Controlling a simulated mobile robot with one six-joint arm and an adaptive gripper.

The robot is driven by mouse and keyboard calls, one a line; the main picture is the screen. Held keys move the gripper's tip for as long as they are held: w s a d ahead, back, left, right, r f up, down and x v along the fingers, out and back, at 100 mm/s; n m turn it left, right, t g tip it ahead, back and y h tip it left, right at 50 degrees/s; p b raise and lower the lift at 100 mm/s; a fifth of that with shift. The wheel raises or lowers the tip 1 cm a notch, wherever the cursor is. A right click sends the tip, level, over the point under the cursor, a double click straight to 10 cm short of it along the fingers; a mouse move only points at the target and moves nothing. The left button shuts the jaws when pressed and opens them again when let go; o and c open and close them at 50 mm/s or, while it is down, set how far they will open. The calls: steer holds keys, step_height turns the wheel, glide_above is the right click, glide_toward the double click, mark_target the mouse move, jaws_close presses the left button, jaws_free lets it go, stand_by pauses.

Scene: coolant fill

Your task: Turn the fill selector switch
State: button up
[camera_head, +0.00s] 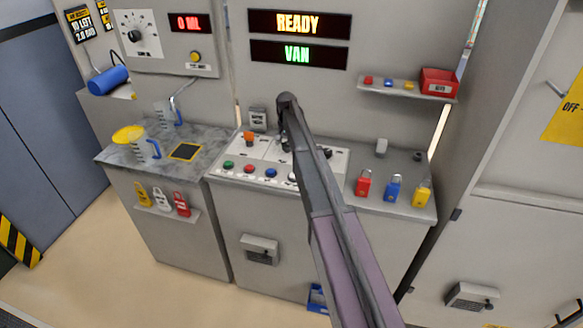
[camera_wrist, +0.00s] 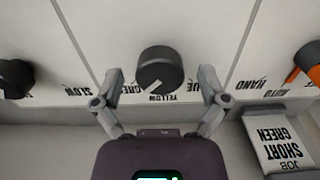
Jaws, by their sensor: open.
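A round black knob (camera_wrist: 160,64) with a white pointer line sits on the pale panel in the wrist view. Its partly hidden labels read as green, yellow and blue. The line points down-left, between the green and yellow marks. My gripper (camera_wrist: 161,76) is open, with one finger on each side of the knob. The fingers look apart from it; exact depth and contact are unclear. In the head view my gripper (camera_head: 285,140) is over the middle of the console panel (camera_head: 262,151), and my arm hides part of it.
A black slow-marked knob (camera_wrist: 15,78) and an orange hand/auto knob (camera_wrist: 308,62) flank it. A card reading "short green job" (camera_wrist: 279,144) is close at right. Displays read READY (camera_head: 299,23) and VAN (camera_head: 298,54). Coloured buttons (camera_head: 250,169) line the console front; jugs (camera_head: 137,139) stand left.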

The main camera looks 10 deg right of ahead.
mark_target(287, 144)
steer(key=shift+n, duration=0.3)
steer(key=shift+n, duration=2)
steer(key=n, duration=0.8)
steer(key=shift+n, duration=0.4)
steer(key=n, duration=0.4)
steer(key=shift+r+n+p, duration=0.35)
steer(key=shift+n, duration=0.05)
step_height(287, 144, up, 13)
steer(key=p, duration=1.3)
steer(key=s+a+f+m+b, duration=0.1)
steer(key=s+f+m+b, duration=0.2)
steer(key=s, duration=0.7)
steer(key=s+a+f+m+b, duration=0.1)
steer(key=s+f+m+b, duration=0.2)
steer(key=s, duration=0.7)
steer(key=s+a+f+m+b, duration=0.1)
steer(key=s+f+m+b, duration=0.2)
steer(key=s, duration=0.8)
step_height(287, 144, down, 3)
steer(key=b, duration=0.2)
steer(key=shift+a+r+m+b, duration=0.2)
steer(key=shift+a+m+b, duration=0.1)
steer(key=shift+a+m, duration=0.1)
